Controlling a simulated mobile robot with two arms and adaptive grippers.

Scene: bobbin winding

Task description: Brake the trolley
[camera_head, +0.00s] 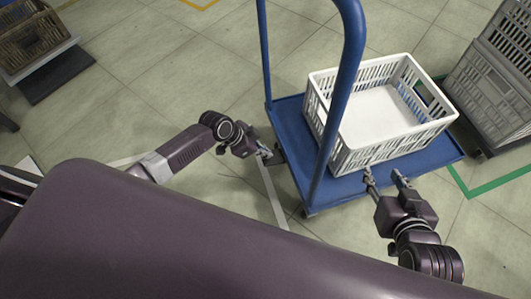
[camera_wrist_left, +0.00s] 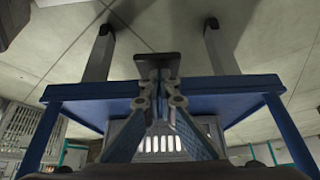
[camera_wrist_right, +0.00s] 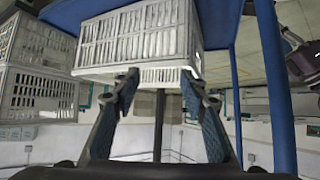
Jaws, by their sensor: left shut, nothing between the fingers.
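The blue trolley (camera_head: 345,187) stands on the floor at centre right, with a tall blue handle (camera_head: 353,60). My left gripper (camera_head: 267,155) is shut and empty, low beside the trolley's left edge. In the left wrist view, the closed fingertips (camera_wrist_left: 158,82) are at a small dark plate (camera_wrist_left: 158,61), probably the brake pedal, by the blue trolley edge (camera_wrist_left: 220,90). I cannot tell whether they touch it. My right gripper (camera_head: 386,178) is open by the trolley's near edge. Its spread fingers (camera_wrist_right: 160,82) also show in the right wrist view, with nothing between them.
A white slatted crate (camera_head: 355,160) sits on the trolley platform. Grey crates (camera_head: 482,97) stand at the right, near green floor tape (camera_head: 490,185). A brown crate (camera_head: 30,45) is at the upper left. The tiled floor (camera_head: 160,80) between is clear.

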